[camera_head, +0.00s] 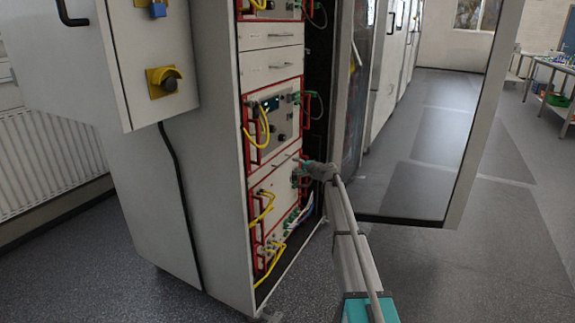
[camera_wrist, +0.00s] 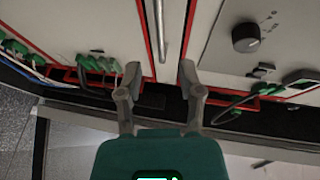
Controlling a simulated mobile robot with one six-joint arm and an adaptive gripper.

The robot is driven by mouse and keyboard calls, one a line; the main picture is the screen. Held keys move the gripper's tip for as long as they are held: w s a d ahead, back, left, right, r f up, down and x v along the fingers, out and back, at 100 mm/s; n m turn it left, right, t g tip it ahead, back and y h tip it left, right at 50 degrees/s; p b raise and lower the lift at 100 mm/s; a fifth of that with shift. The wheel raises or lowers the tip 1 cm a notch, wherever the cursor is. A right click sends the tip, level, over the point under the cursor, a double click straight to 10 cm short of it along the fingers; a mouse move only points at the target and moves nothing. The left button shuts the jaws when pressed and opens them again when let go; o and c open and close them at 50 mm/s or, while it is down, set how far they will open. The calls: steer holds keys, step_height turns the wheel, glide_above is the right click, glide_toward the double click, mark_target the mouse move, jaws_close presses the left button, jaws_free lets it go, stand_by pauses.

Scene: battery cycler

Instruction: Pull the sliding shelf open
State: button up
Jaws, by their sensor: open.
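The sliding shelf (camera_head: 268,171) appears to be the narrow pale panel between two red-framed units in the cabinet, closed as far as I can see. In the wrist view the pale panel (camera_wrist: 176,14) carries a long silver bar handle (camera_wrist: 162,28) and runs between red edges. My gripper (camera_wrist: 160,78) is open and empty. Its two fingers are apart, on either side of the panel's line, and the handle lies beyond the fingertips, not between them. In the head view my gripper (camera_head: 304,170) is at the cabinet's front, at the right end of the panel; it hides part of that area.
Red-framed units with yellow cables (camera_head: 265,120) sit above and below. Green connectors and cables (camera_wrist: 95,62) are close beside my fingers. The open cabinet door (camera_head: 480,130) stands to the right of my arm. Grey floor (camera_head: 420,270) is clear at right.

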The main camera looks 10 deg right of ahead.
mark_target(286, 162)
steer(key=b+x, duration=0.1)
steer(key=x, duration=0.6)
steer(key=shift+w+a+f, duration=0.1)
steer(key=shift+w+a, duration=0.05)
steer(key=shift+w, duration=0.1)
steer(key=shift+c, duration=0.2)
jaws_close()
